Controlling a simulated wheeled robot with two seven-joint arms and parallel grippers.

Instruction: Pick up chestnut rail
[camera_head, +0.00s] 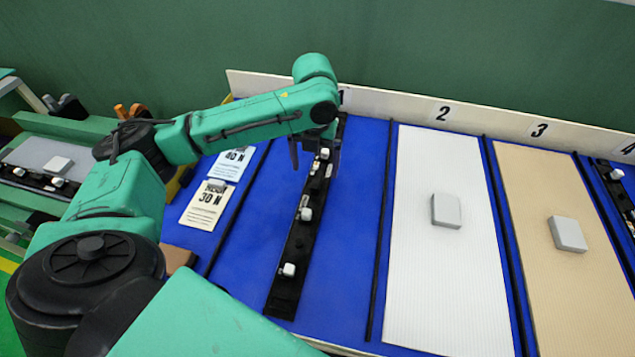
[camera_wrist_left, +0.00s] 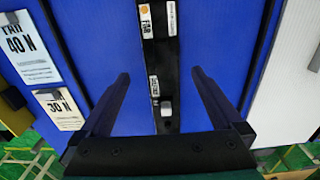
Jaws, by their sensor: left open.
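A long dark, nearly black rail (camera_head: 294,245) lies in the lane marked 1 on the blue surface, with several small white clips and labels along it. No rail here looks clearly chestnut in colour. My left gripper (camera_head: 314,152) is over the far part of this rail, open and empty. In the left wrist view the open left gripper (camera_wrist_left: 160,75) has one finger on each side of the rail (camera_wrist_left: 164,68), apart from it; a white clip (camera_wrist_left: 166,108) sits between the fingers. I cannot tell the height above the rail. My right gripper is not in view.
White (camera_head: 447,280) and tan (camera_head: 545,190) panels, each with a grey block, fill lanes 2 and 3. Another dark rail (camera_head: 618,190) is at the right edge. Force cards (camera_head: 207,203) lie left of the rail. A white back board (camera_head: 390,112) stands behind. Thin black dividers separate lanes.

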